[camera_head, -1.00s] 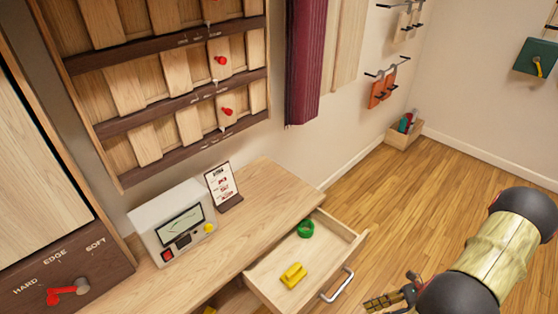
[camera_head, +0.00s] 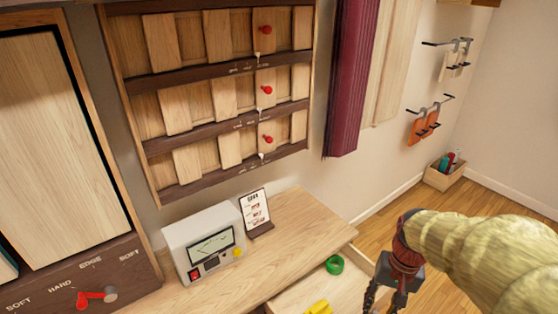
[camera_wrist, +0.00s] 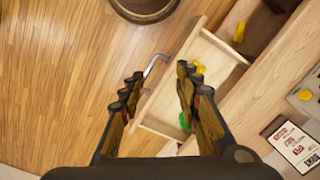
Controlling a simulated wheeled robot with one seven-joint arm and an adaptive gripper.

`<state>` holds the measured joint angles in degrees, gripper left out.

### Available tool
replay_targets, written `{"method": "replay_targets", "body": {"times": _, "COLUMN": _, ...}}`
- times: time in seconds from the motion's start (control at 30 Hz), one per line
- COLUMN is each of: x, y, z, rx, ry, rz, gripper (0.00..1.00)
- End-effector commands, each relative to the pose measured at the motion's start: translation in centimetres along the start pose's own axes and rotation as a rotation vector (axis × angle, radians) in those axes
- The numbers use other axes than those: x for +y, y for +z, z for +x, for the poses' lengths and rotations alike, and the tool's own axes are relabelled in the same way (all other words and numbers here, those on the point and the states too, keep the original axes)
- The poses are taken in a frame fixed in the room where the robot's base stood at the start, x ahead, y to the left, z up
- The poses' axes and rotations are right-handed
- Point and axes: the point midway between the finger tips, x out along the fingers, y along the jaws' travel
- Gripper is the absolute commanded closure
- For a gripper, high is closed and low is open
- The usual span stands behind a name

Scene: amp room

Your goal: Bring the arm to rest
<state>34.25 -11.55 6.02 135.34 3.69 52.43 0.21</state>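My gripper (camera_wrist: 160,72) is open and empty in the wrist view, its two fingers spread apart above the open drawer (camera_wrist: 212,60). In the head view my arm comes in from the right, with its wrist by the drawer and the gripper pointing down, partly cut off by the bottom edge. The drawer (camera_head: 290,297) also shows there, pulled out from the wooden desk (camera_head: 292,222). It holds a green ring (camera_head: 335,264) and a yellow item (camera_head: 320,307); the fingers partly hide both in the wrist view.
A white meter box (camera_head: 205,240) and a card stand (camera_head: 256,208) stand on the desk. A slatted panel with red knobs (camera_head: 215,90) and a dark red curtain (camera_head: 350,80) are on the wall. A round wooden object (camera_wrist: 145,8) stands on the floor. Open floor lies beyond the drawer.

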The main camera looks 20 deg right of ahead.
Motion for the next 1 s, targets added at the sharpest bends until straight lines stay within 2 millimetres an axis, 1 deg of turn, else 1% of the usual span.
{"method": "replay_targets", "body": {"times": 0.03, "x": -1.2, "y": 0.6, "z": -1.3, "rx": 0.050, "ry": 0.009, "rz": -0.063, "gripper": 0.67}}
{"method": "replay_targets", "body": {"times": 0.1, "x": -2.7, "y": 1.4, "z": -2.8, "rx": 0.111, "ry": 0.019, "rz": -0.138, "gripper": 0.67}}
{"method": "replay_targets", "body": {"times": 0.17, "x": -4.0, "y": 2.2, "z": -4.1, "rx": 0.163, "ry": 0.022, "rz": -0.201, "gripper": 0.67}}
{"method": "replay_targets", "body": {"times": 0.3, "x": -7.0, "y": 4.5, "z": -7.1, "rx": 0.281, "ry": 0.013, "rz": -0.343, "gripper": 0.67}}
{"method": "replay_targets", "body": {"times": 0.53, "x": -11.7, "y": 8.3, "z": -12.0, "rx": 0.465, "ry": -0.063, "rz": -0.548, "gripper": 0.67}}
{"method": "replay_targets", "body": {"times": 0.63, "x": -12.9, "y": 9.4, "z": -12.9, "rx": 0.498, "ry": -0.087, "rz": -0.604, "gripper": 0.67}}
{"method": "replay_targets", "body": {"times": 0.73, "x": -13.6, "y": 9.9, "z": -13.1, "rx": 0.501, "ry": -0.097, "rz": -0.636, "gripper": 0.67}}
{"method": "replay_targets", "body": {"times": 1.0, "x": -13.9, "y": 10.1, "z": -13.0, "rx": 0.498, "ry": -0.099, "rz": -0.645, "gripper": 0.67}}
